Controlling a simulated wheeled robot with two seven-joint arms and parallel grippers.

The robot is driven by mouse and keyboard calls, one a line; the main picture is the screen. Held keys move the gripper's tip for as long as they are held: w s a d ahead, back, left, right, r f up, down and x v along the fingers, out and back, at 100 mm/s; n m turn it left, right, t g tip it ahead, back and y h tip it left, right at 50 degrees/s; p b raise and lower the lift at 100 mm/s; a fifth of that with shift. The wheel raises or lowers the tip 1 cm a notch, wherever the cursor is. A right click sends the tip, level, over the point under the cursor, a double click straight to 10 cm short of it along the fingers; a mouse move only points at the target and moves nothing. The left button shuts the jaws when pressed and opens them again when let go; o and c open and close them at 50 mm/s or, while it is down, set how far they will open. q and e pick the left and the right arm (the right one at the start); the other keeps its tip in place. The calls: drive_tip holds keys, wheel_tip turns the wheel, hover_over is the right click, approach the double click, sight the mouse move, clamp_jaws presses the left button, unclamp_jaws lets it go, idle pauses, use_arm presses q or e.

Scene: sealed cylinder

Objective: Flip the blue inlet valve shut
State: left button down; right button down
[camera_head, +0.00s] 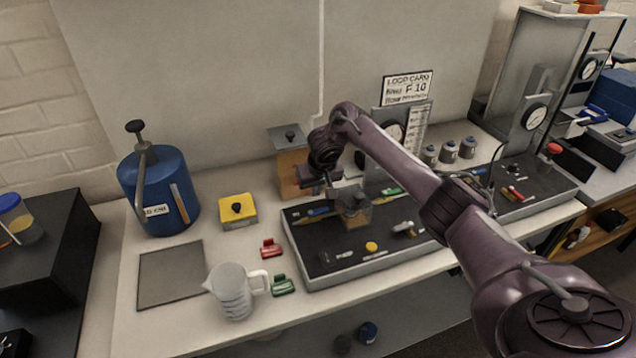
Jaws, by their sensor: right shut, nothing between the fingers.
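A small blue lever, which looks like the blue inlet valve (316,211), lies on the left part of the dark tray-like panel (330,262), with a tan piece beside it. At this size I cannot tell its exact angle. My right arm reaches in from the lower right. My right gripper (329,188) points down just above and behind the blue lever, shut and empty. I cannot tell whether its tips touch the lever. My left gripper is not in view.
A green lever (391,191) and a yellow knob (371,247) are on the panel. An orange-brown box (291,177) stands behind it. A blue tank (160,195), yellow block (238,212) and clear jug (234,292) stand left. A grey mat (170,274) is bare.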

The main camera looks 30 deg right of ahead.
sight(318, 212)
drive_tip(key=shift+x, duration=0.85)
drive_tip(key=s+p, duration=0.2)
drive_tip(key=shift+s+a+r, duration=0.25)
drive_tip(key=shift+r, duration=0.05)
drive_tip(key=shift+s+a+p, duration=0.15)
drive_tip(key=shift+s+p, duration=0.15)
drive_tip(key=shift+s, duration=0.35)
drive_tip(key=shift+f, duration=0.1)
drive_tip(key=shift+a, duration=0.1)
